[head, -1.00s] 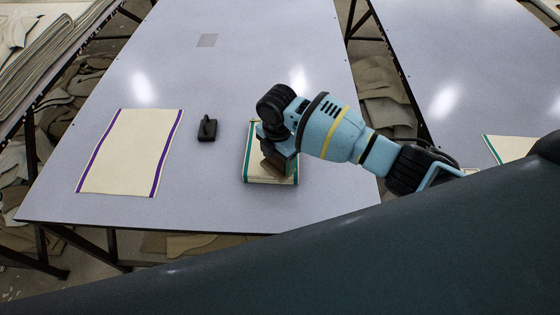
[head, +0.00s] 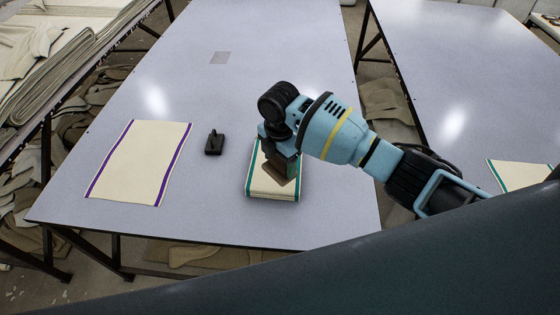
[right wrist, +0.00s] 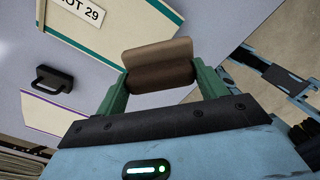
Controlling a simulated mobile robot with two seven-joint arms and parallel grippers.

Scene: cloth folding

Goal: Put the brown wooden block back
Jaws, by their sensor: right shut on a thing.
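The brown wooden block (head: 279,171) is in my right gripper (head: 282,152), which is shut on it. In the head view the block overlaps the folded cream cloth with green edges (head: 262,188), and it looks held above it. In the right wrist view the block (right wrist: 158,66) sits tilted between the two green fingers of the right gripper (right wrist: 160,84). Part of the cloth (right wrist: 170,20) shows behind it, with a white card reading "OT 29" (right wrist: 84,12). My left gripper is not in view.
A cream cloth with purple edges (head: 138,162) lies flat at the left of the table (head: 190,212). A black handled block (head: 214,143) stands between the two cloths. A second table (head: 455,70) is at the right. The far table area is clear.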

